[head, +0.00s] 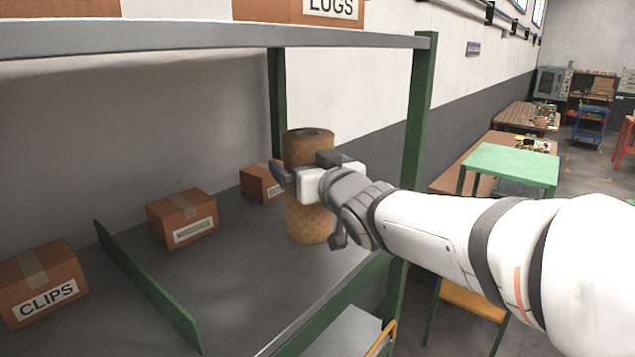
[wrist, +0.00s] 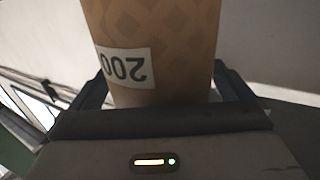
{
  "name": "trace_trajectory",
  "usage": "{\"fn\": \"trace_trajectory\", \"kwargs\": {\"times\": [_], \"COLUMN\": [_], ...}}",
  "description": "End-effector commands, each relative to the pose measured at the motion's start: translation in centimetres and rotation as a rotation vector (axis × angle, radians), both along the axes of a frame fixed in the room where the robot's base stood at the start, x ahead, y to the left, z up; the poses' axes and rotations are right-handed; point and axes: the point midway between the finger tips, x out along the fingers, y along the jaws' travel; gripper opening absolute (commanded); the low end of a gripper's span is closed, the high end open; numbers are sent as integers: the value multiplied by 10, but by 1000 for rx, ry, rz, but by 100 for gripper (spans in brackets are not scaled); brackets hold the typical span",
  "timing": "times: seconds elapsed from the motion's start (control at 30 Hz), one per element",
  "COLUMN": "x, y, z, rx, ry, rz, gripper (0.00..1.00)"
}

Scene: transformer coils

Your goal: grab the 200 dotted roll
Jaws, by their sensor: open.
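The dotted roll (head: 308,222) is a tan-brown upright cylinder standing on the grey shelf, near its right end. In the wrist view the roll (wrist: 180,40) fills the middle, and its white label (wrist: 125,67) reads 200, upside down. My gripper (head: 281,175) reaches in from the right at about the roll's mid-height. Its fingers are open, one on each side of the roll in the wrist view (wrist: 165,90). I cannot tell whether either finger touches it. The gripper hides part of the roll's middle in the head view.
Cardboard boxes stand left of the roll: a small one (head: 259,183) close behind it, another (head: 183,219), and one marked CLIPS (head: 42,284). A green divider (head: 150,285) crosses the shelf. A green post (head: 418,120) stands right of the roll, behind my arm. An upper shelf (head: 180,36) runs overhead.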

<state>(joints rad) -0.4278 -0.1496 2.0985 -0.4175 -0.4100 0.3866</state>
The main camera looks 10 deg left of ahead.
Motion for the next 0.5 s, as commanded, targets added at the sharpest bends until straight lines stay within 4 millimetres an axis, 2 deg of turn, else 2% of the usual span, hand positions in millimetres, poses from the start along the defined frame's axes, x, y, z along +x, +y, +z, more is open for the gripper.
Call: {"fn": "trace_trajectory", "kwargs": {"times": [0.17,0.5], "x": [0,-1], "y": [0,1], "z": [0,0], "rx": [0,0], "ry": [0,0], "rz": [1,1], "gripper": [100,72]}}
